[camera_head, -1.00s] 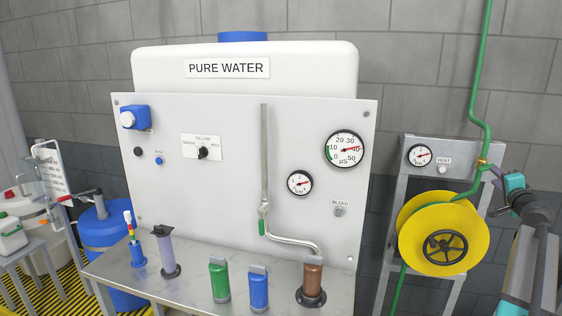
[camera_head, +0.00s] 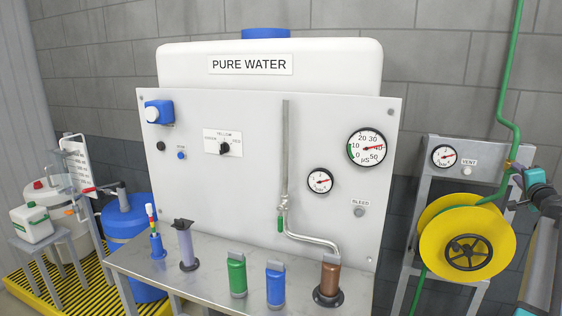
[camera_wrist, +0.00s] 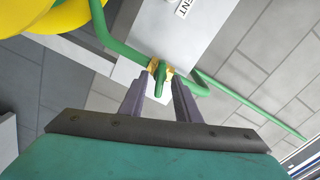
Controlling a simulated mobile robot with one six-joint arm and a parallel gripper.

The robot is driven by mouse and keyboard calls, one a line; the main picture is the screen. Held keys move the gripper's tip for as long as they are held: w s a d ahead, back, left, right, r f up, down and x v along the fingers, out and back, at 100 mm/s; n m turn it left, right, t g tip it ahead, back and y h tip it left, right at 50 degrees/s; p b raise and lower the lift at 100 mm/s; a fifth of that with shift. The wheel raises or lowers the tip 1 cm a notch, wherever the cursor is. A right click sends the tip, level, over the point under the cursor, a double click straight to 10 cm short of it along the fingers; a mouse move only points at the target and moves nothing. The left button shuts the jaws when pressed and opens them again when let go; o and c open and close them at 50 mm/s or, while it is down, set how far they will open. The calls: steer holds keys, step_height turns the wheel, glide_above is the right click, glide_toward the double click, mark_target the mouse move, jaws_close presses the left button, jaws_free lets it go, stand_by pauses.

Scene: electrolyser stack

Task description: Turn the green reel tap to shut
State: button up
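The green reel tap has a brass body (camera_head: 508,165) on the green pipe above the yellow reel at the right of the head view. In the wrist view its green handle (camera_wrist: 162,84) stands in front of the brass fittings, close to my fingertips. My gripper (camera_wrist: 160,88) is open, with a purple finger on either side of the handle and a visible gap to each. I cannot tell how deep the handle sits between the fingers. In the head view my teal gripper body shows right of the tap, and the fingertips are hard to make out.
The yellow reel (camera_head: 434,246) hangs on a grey stand just below the tap. A gauge (camera_head: 444,156) and a VENT button (camera_head: 467,171) sit on the stand panel. The green pipe (camera_head: 505,110) runs upward. The PURE WATER panel (camera_head: 260,200) stands to the left.

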jaws_close()
steer(key=shift+r+m+p, duration=0.1)
steer(key=shift+m+p, duration=1.35)
steer(key=shift+m, duration=0.55)
steer(key=shift+o, duration=0.6)
jaws_free()
steer(key=shift+s, duration=0.1)
steer(key=b+v, duration=0.1)
steer(key=v, duration=0.6)
steer(key=shift+b, duration=0.35)
